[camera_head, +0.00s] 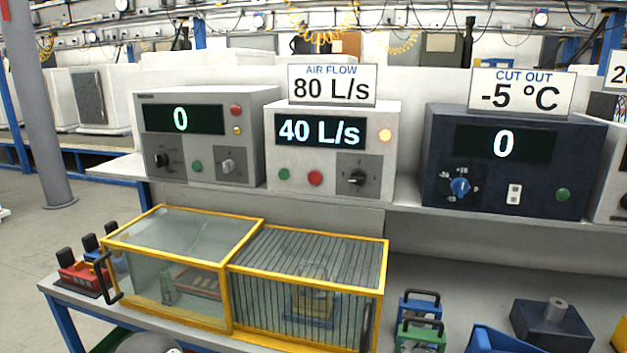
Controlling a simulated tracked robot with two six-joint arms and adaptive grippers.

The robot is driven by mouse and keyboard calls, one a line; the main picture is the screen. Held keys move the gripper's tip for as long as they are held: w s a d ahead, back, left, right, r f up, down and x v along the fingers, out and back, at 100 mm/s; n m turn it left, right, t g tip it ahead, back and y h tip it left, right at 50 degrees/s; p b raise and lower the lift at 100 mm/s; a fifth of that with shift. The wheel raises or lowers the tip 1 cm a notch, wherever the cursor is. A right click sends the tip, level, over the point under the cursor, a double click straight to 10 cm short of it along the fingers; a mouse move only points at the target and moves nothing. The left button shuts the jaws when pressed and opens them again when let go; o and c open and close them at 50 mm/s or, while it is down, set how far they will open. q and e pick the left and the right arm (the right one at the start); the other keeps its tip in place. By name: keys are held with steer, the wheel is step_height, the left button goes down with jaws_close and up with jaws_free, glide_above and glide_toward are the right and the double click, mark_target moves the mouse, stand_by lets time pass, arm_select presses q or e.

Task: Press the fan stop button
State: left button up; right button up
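The light grey air flow box (334,113) stands on the shelf in the middle, with a sign (332,86) reading AIR FLOW 80 L/s on top. Its display (320,132) reads 40 L/s. Low on its front are a green button (284,174), a red button (315,178) and a black knob (356,178) on a grey panel. Neither of my grippers is in view.
A grey box (208,103) reading 0 stands left, a dark blue box (592,150) reading 0 right, below a CUT OUT -5 °C sign (521,90). Below, a yellow-framed case (245,275) stands on the bench, with handled blocks (420,334) to its right. Space before the buttons is clear.

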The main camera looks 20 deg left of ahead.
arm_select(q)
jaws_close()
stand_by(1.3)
